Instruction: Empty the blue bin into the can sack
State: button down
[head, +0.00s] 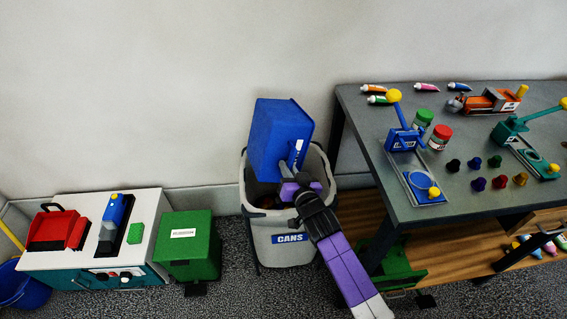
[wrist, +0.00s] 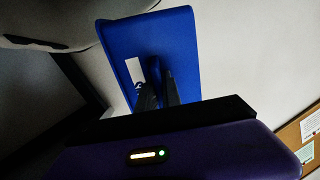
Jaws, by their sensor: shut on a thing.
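The blue bin (head: 275,135) is held up tilted over the can sack (head: 281,254), a grey container with a "CANS" label on its front. Its open side is turned away and down, so whether anything is left inside is hidden. My gripper (head: 300,183) is shut on the near side of the bin beside its white label. In the wrist view the bin (wrist: 177,45) fills the upper middle, with the dark fingers (wrist: 158,92) against it. Dark and reddish-brown contents show inside the sack's mouth, too small to make out.
A green box (head: 190,258) stands left of the sack. Further left are a white cabinet (head: 60,262) with a red item on top and a blue bucket (head: 22,288).

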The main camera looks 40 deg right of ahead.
jog(key=shift+s+d+r+p, duration=0.15)
jog(key=shift+d+r+p, duration=0.15)
jog(key=shift+p, duration=0.3)
jog(key=shift+d+f+m+b, duration=0.15)
jog(key=shift+f+m+b, duration=0.15)
jog(key=shift+f+b, duration=0.15)
jog(key=shift+s+d+b, duration=0.1)
jog(key=shift+d+b, duration=0.15)
jog(key=shift+b, duration=0.6)
jog(key=shift+s+d+m+b, duration=0.15)
jog(key=shift+d+m+b, duration=0.2)
jog(key=shift+b, duration=1.2)
jog(key=shift+s+d+r+m+t+b, duration=0.3)
jog(key=shift+s+d+m+b, duration=0.05)
jog(key=shift+d+m+b, duration=0.3)
jog(key=shift+y, duration=0.3)
jog(key=shift+r, duration=0.1)
